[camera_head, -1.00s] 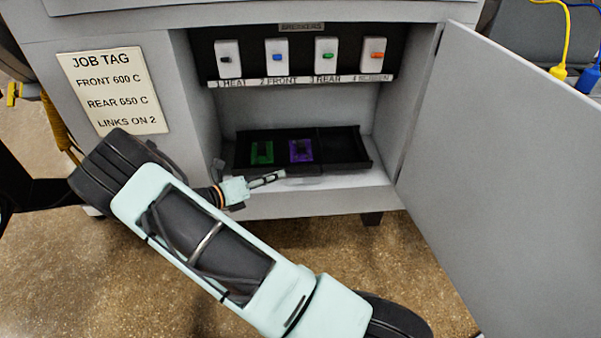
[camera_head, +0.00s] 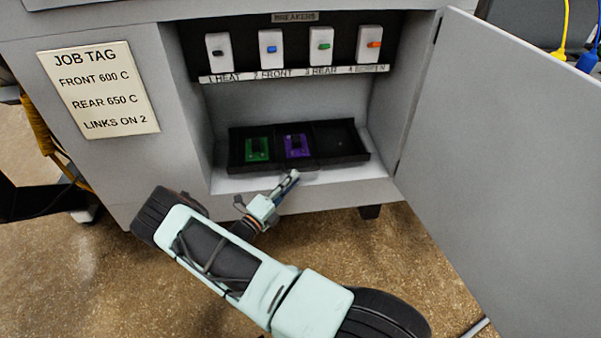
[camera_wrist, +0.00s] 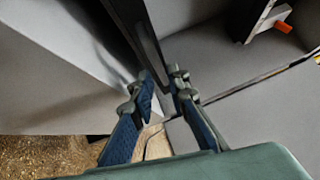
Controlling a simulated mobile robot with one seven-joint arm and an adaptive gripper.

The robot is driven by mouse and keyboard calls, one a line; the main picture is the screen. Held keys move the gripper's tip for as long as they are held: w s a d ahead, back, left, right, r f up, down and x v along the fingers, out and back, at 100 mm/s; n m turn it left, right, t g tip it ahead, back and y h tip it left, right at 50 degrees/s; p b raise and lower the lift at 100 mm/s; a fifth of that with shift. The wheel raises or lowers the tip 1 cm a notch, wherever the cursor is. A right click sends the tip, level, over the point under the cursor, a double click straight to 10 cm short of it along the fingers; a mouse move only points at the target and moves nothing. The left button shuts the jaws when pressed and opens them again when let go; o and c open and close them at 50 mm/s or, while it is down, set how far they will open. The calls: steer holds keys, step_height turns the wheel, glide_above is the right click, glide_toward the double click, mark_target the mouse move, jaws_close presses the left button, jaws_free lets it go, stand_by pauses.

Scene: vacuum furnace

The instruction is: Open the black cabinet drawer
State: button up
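The black drawer (camera_head: 341,160) is a shallow tray on the floor of the open grey cabinet. It has side-by-side compartments: a green block (camera_head: 257,148) in the left, a purple block (camera_head: 297,146) in the middle, and the right one looks empty. My gripper (camera_head: 291,177) is at the drawer's front edge, below the purple block, and points up toward it. In the wrist view my gripper (camera_wrist: 163,85) has its two blue-padded fingers apart. A dark edge (camera_wrist: 142,40), apparently the drawer's, reaches to the fingertips; contact is unclear.
Breaker switches (camera_head: 322,45) line the cabinet's upper part above the tray. The cabinet door (camera_head: 500,150) stands open at the right. A job tag (camera_head: 98,90) is on the left face. The floor (camera_head: 80,280) in front is clear.

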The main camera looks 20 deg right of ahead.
mark_target(300, 170)
steer(key=shift+b+x, duration=0.3)
steer(key=shift+x, duration=2)
steer(key=shift+c, duration=0.2)
jaws_close()
